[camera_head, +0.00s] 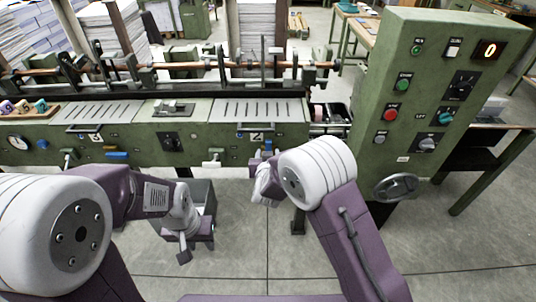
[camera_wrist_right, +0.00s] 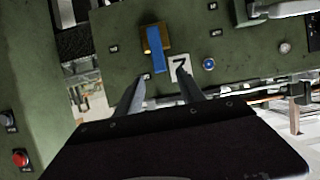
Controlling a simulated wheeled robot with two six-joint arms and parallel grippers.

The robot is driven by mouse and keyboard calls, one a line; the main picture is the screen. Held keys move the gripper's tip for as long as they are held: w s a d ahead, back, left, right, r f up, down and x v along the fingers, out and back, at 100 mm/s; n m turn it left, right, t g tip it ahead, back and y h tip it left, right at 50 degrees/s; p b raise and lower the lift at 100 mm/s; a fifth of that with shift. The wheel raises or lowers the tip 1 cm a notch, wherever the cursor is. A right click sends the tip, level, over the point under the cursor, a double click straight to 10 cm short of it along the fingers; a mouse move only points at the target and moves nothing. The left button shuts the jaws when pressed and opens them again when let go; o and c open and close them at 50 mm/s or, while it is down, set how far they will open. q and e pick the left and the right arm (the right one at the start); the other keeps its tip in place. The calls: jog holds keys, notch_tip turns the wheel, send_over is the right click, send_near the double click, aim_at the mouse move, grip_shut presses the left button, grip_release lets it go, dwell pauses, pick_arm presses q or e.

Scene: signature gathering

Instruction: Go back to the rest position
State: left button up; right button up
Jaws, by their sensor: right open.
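My right gripper (camera_head: 258,170) is in front of the green machine's front panel (camera_head: 225,145), near the plate marked 2 (camera_head: 257,137). In the right wrist view the right gripper (camera_wrist_right: 160,82) is open, with its two fingers apart and nothing held between them. The plate and a blue lever (camera_wrist_right: 156,50) lie beyond the fingertips; I cannot tell how far.
A green control cabinet (camera_head: 425,85) with buttons, knobs and a display reading 0 stands at the right, with a handwheel (camera_head: 396,187) below. Coloured pieces sit on a wooden holder (camera_head: 28,113) at the left. The floor (camera_head: 460,240) at lower right is clear.

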jog(key=shift+s, duration=0.1)
dwell(0.3)
jog(key=s+d+r+m+h+p, duration=0.15)
jog(key=d+r+p, duration=0.45)
jog(key=d+r, duration=1)
jog(key=s+f+g, duration=0.4)
jog(key=s, duration=0.5)
jog(key=s+d+f+g+y, duration=0.1)
jog(key=s+f+g, duration=0.3)
jog(key=s, duration=0.6)
jog(key=s+d+f+n+g, duration=0.1)
jog(key=s+f+g, duration=0.3)
jog(key=s, duration=0.5)
jog(key=shift+s+f+y+p, duration=0.2)
jog(key=shift+s+y+p, duration=0.1)
jog(key=shift+y, duration=0.05)
jog(key=shift+a, duration=0.1)
